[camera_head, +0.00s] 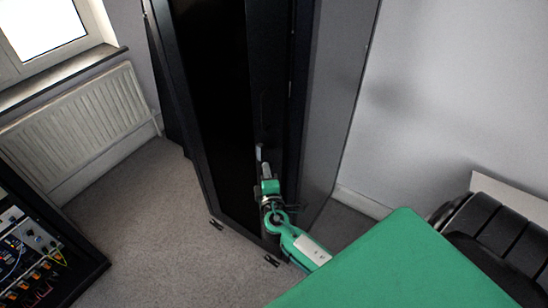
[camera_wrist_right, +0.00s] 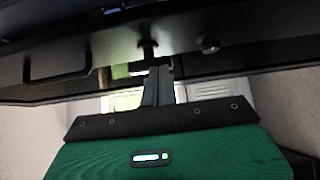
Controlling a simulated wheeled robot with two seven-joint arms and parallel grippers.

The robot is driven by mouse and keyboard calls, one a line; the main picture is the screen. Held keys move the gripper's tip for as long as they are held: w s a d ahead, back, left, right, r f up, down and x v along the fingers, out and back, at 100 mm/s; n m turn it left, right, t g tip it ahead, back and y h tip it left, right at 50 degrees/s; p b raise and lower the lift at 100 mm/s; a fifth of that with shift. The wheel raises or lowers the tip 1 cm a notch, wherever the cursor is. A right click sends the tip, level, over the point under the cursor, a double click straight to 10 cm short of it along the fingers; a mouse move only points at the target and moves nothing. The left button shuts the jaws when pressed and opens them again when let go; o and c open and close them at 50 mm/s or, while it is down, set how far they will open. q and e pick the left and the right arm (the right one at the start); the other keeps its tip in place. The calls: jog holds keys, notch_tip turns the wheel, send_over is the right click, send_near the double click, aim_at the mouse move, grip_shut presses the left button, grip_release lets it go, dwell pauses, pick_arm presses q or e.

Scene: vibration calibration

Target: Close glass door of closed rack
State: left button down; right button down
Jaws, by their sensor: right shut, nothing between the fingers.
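The tall black closed rack (camera_head: 335,80) stands in the middle of the head view. Its dark glass door (camera_head: 205,90) faces left of centre; I cannot tell whether it is fully shut or slightly ajar. My right gripper (camera_head: 261,155) is at the right edge of the door, fingers shut and empty. My left gripper is not in view.
A white radiator (camera_head: 75,125) is under the window at left. Another rack with cabled instruments (camera_head: 35,250) stands at lower left. A black ribbed object (camera_head: 500,230) is at the right. Grey carpet (camera_head: 150,220) is clear left of the closed rack.

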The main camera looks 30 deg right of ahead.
jog(key=d, duration=0.1)
jog(key=w+d+p, duration=0.2)
jog(key=d, duration=0.1)
dwell(0.3)
